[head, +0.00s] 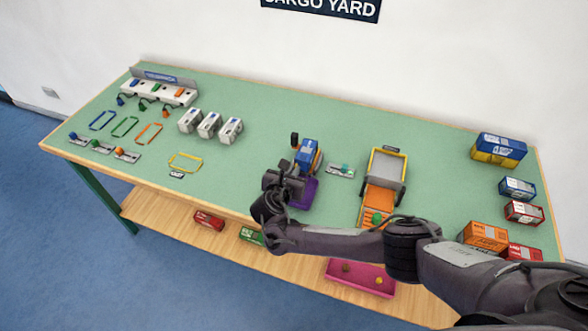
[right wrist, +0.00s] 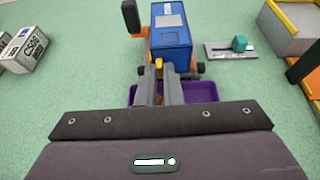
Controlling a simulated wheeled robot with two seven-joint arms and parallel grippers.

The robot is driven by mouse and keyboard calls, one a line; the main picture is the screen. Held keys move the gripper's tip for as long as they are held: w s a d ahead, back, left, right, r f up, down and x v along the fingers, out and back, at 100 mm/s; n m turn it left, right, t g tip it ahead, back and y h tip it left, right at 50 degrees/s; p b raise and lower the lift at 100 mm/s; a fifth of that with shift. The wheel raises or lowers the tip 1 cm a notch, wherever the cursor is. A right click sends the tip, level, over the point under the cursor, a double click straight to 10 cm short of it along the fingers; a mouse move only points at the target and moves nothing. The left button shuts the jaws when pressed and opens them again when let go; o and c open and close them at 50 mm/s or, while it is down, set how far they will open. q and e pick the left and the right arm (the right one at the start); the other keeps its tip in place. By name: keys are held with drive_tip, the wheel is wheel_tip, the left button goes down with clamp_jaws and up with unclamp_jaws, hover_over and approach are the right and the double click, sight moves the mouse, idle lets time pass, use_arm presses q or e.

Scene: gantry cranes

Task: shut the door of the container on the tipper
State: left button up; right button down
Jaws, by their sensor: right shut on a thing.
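The blue container (head: 309,149) sits on the orange tipper, partly hidden behind my right gripper in the head view. In the right wrist view the container (right wrist: 171,48) is straight ahead, with a pale label on top. The orange tipper (right wrist: 146,53) shows beside it, with dark wheels. My right gripper (right wrist: 158,80) is shut on a small yellow piece (right wrist: 159,64) at the container's near end, which looks like a door handle. The door's angle is unclear. My left gripper is not in view.
A purple tray (right wrist: 202,91) lies under the gripper, at the container's near side. A small plate with a teal lever (right wrist: 239,44) is to the right. A grey and orange truck-like bed (head: 386,168) stands further right. White boxes (head: 209,125) stand left.

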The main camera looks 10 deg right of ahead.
drive_tip(key=shift+w+r+h, duration=0.1)
drive_tip(key=shift+w+h, duration=0.05)
drive_tip(key=shift+h, duration=0.15)
drive_tip(key=c, duration=1.6)
unclamp_jaws()
drive_tip(key=shift+o, duration=0.2)
drive_tip(key=p+v, duration=0.2)
drive_tip(key=v, duration=0.4)
drive_tip(key=shift+a+r+p, duration=0.1)
drive_tip(key=shift+r+p, duration=0.15)
drive_tip(key=shift+p, duration=0.15)
drive_tip(key=shift+s+a, duration=0.35)
drive_tip(key=shift+s, duration=0.35)
